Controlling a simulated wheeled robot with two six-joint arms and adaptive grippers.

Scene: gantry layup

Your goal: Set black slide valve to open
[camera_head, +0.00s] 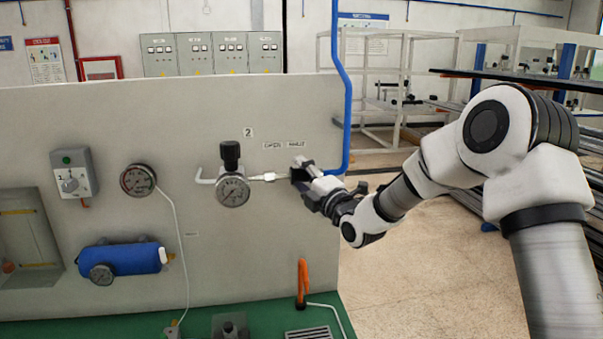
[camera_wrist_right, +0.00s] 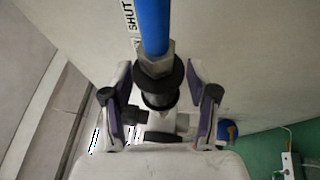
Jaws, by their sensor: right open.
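The black slide valve (camera_wrist_right: 160,88) shows in the right wrist view as a dark collar below a metal nut on a blue hose. In the head view the valve (camera_head: 298,174) is mostly hidden by my right gripper, at the end of the pipe right of the regulator gauge. My right gripper (camera_wrist_right: 160,97) is open, with one finger on each side of the valve and visible gaps between. In the head view this gripper (camera_head: 309,181) reaches in from the right, below the OPEN and SHUT labels (camera_head: 283,145). My left gripper is not in view.
The blue hose (camera_head: 345,110) runs up the panel's right edge. A regulator gauge (camera_head: 232,191) with a black knob is left of the valve. A round gauge (camera_head: 138,180), a switch box (camera_head: 74,174) and a blue cylinder (camera_head: 122,258) are farther left. Open floor lies right of the panel.

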